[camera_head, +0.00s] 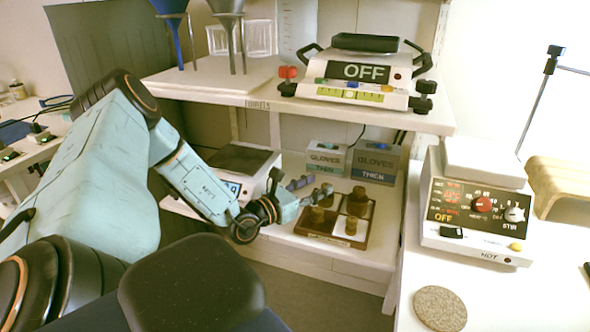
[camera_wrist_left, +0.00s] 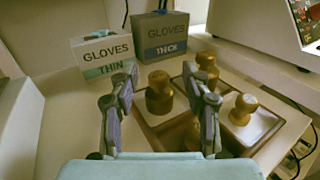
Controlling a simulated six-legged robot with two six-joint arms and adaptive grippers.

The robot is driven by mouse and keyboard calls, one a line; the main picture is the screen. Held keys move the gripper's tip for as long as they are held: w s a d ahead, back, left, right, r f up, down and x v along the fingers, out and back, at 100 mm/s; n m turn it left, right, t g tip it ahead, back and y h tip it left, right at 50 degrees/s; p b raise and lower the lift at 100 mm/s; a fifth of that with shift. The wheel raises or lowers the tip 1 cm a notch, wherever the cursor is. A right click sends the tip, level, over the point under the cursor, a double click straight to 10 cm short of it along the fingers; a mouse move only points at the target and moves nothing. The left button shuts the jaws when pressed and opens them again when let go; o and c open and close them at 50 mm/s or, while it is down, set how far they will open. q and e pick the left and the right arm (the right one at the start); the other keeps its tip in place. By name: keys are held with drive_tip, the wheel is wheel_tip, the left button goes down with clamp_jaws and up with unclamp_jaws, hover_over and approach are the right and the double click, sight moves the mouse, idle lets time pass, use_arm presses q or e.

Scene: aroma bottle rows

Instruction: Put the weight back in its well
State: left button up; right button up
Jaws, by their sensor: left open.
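A brown tray with square wells (camera_head: 310,237) sits on the lower shelf, with brass-brown weights standing on it. In the left wrist view a dark, wide weight (camera_wrist_left: 159,92) is at the tray's back left, a taller one (camera_wrist_left: 207,66) at the back, and a small one (camera_wrist_left: 243,107) stands on a pale well floor at the right. Whether that weight is seated is unclear. My right gripper is not in view.
Two glove boxes, thin (camera_head: 326,158) and thick (camera_head: 376,162), stand behind the tray. A scale (camera_head: 245,160) is left of it. A hot-plate (camera_head: 478,210) stands on the right-hand table.

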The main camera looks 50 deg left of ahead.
use_arm(q)
drive_tip(key=s+p, duration=0.3)
drive_tip(key=s, duration=0.2)
drive_tip(key=shift+s+r, duration=0.15)
drive_tip(key=shift+s, duration=0.6)
